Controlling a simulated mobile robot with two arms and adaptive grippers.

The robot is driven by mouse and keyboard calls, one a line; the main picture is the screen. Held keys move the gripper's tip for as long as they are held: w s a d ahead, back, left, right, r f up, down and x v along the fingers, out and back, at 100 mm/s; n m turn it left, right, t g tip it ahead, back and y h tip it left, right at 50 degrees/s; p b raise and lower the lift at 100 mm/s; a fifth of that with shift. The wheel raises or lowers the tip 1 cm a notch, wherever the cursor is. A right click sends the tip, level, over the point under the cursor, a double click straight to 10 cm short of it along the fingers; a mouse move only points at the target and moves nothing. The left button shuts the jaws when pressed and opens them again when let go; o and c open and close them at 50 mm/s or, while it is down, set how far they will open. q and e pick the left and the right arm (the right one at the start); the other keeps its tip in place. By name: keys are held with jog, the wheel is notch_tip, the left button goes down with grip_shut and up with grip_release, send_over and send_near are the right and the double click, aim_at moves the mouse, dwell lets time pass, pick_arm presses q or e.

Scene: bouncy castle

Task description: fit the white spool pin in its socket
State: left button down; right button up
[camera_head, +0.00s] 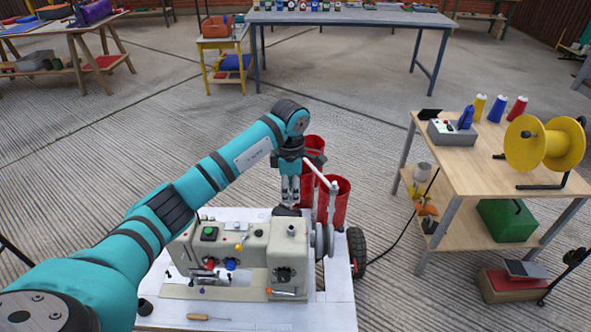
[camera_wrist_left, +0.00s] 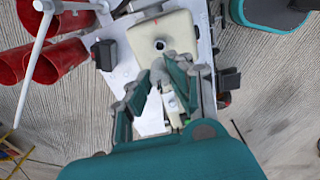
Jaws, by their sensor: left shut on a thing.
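The cream sewing machine (camera_head: 235,255) stands on a white-topped table (camera_head: 325,318). A small dark round opening (camera_head: 291,230) is on top of its right end; it also shows on the cream top in the wrist view (camera_wrist_left: 160,44). I cannot tell for sure that it is the socket. My left gripper (camera_head: 290,202) points down above and behind the machine's right end. Its fingers (camera_wrist_left: 158,92) are closed in on a small pale piece (camera_wrist_left: 168,98), which looks like the white spool pin; its ends are hard to make out. My right gripper is out of view.
Red bins (camera_head: 338,203) stand behind. A wooden table (camera_head: 470,165) with a yellow reel (camera_head: 543,143) is at the right. Floor between is mostly free, with a cable on it.

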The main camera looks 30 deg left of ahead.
aim_at(291, 209)
pick_arm(q)
jog(key=shift+f+b, duration=0.4)
jog(key=shift+f, duration=0.1)
jog(key=shift+f+b, duration=2.05)
jog(key=shift+f, duration=0.9)
jog(key=shift+a+f+b, duration=0.1)
jog(key=shift+f+b, duration=0.6)
jog(key=shift+f, duration=0.3)
jog(key=shift+f, duration=0.2)
jog(key=shift+f+b, duration=0.25)
jog(key=shift+b, duration=0.05)
jog(key=shift+f, duration=0.15)
